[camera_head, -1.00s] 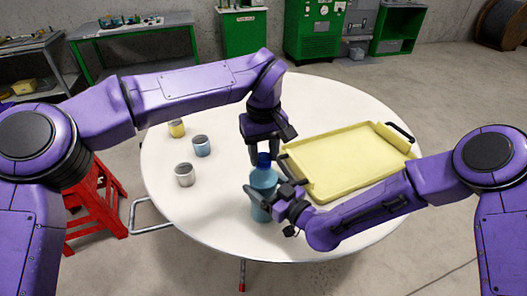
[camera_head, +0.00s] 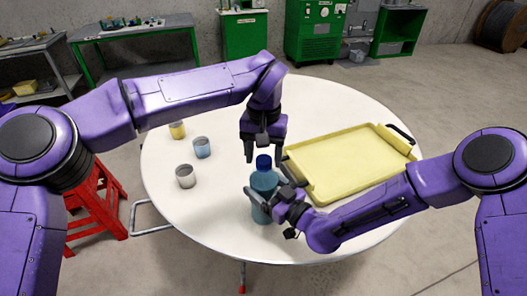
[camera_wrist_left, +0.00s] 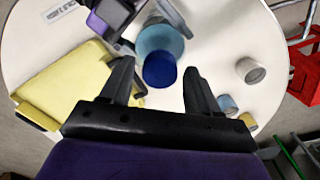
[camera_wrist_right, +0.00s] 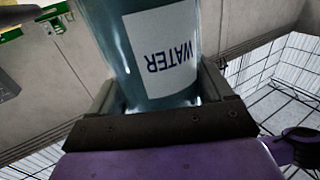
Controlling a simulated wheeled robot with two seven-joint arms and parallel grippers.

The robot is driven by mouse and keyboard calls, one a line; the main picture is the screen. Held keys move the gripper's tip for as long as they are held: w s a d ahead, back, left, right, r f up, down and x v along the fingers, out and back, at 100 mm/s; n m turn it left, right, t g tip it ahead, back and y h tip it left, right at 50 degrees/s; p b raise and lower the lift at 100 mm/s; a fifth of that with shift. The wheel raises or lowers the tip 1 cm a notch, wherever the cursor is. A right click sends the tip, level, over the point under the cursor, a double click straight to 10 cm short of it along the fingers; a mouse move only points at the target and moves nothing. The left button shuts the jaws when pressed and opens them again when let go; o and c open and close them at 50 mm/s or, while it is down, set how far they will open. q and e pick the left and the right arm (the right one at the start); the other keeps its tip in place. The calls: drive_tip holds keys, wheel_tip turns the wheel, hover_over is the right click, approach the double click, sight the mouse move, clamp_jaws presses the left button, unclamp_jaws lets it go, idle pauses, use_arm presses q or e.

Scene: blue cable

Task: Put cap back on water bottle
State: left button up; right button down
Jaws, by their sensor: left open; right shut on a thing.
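The blue-tinted water bottle (camera_head: 264,184) stands upright near the front of the round table, with its WATER label (camera_wrist_right: 165,50) in the right wrist view. The dark blue cap (camera_head: 263,161) sits on top of the bottle; whether it is fully seated cannot be told. My right gripper (camera_head: 266,190) is shut around the bottle's body from the right. My left gripper (camera_head: 263,154) is open, pointing down close above and behind the cap. In the left wrist view the cap (camera_wrist_left: 160,70) lies between the spread fingertips, with a gap on both sides.
A yellow tray (camera_head: 327,193) lies on the white table (camera_head: 215,220) to the right of the bottle, close to both grippers. A yellow cup (camera_head: 177,130), a blue cup (camera_head: 202,148) and a grey cup (camera_head: 186,177) stand at the left. The table between cups and bottle is clear.

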use_arm(q)
drive_tip(key=n, duration=0.3)
drive_tip(key=r+n, duration=0.1)
drive_tip(key=n, duration=0.8)
drive_tip(key=shift+r, duration=0.4)
drive_tip(key=n, duration=0.3)
drive_tip(key=shift+r+n, duration=0.25)
drive_tip(key=shift+n, duration=0.15)
drive_tip(key=n, duration=0.3)
drive_tip(key=r+n, duration=0.1)
drive_tip(key=n, duration=0.5)
drive_tip(key=shift+r+n, duration=0.3)
drive_tip(key=shift+r, duration=0.05)
drive_tip(key=n, duration=0.3)
drive_tip(key=r+n, duration=0.1)
drive_tip(key=n, duration=0.2)
drive_tip(key=shift+r, duration=0.15)
drive_tip(key=n, duration=0.3)
drive_tip(key=r+n, duration=0.1)
drive_tip(key=n, duration=0.2)
drive_tip(key=shift+r, duration=0.15)
drive_tip(key=n, duration=0.2)
drive_tip(key=r+n, duration=0.1)
drive_tip(key=n, duration=0.1)
drive_tip(key=shift+n, duration=0.4)
